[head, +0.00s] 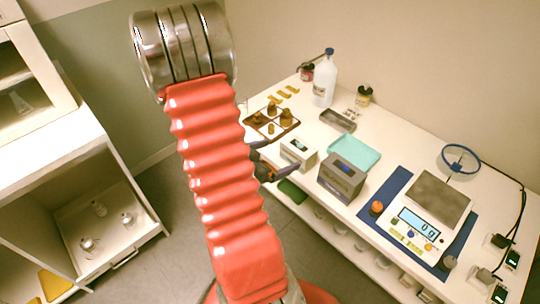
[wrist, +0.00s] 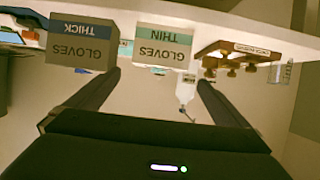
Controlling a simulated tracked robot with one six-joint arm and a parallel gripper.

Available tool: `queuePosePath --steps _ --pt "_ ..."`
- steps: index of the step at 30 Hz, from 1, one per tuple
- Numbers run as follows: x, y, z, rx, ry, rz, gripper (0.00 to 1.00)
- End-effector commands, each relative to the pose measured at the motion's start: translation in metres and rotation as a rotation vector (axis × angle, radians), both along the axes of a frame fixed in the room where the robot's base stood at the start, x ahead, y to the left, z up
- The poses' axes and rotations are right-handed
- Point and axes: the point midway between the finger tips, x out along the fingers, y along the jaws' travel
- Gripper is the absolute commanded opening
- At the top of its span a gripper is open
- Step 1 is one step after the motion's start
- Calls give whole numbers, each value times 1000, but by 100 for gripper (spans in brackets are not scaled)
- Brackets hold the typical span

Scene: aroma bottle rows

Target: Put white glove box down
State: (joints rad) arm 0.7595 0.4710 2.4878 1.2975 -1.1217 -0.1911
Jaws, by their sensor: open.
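The white glove box (head: 298,152) stands on the white table near its front edge, left of the grey glove box (head: 341,180). In the wrist view, which is upside down, the white box (wrist: 163,47) reads "THIN GLOVES" and the grey box (wrist: 82,45) reads "THICK GLOVES". My gripper (wrist: 160,78) is open, with its two dark fingers spread below the white box in that picture. The fingers hold nothing. In the head view my gripper (head: 265,167) is at the table's front edge, just left of the white box and partly hidden by my red arm.
A wooden bottle rack (head: 288,124) stands behind left of the white box, and a turquoise tray (head: 354,153) behind right. A white bottle (head: 324,82) is at the back. A scale (head: 438,198) on a blue mat (head: 388,198) takes up the right side.

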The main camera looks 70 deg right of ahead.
Motion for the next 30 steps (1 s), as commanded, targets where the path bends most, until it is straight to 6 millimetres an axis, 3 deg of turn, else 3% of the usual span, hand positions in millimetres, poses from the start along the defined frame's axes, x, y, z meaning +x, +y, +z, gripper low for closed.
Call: queuePosePath --steps 9,13,17,20,24,30 --pt "2 0 0 1 -4 6 100" --pt "23 1 4 14 -46 59 100" --pt "70 7 13 52 -130 186 100" --pt "119 21 26 98 -205 324 100" --pt "185 54 47 173 -291 534 100" --pt "257 124 85 286 -353 832 100"
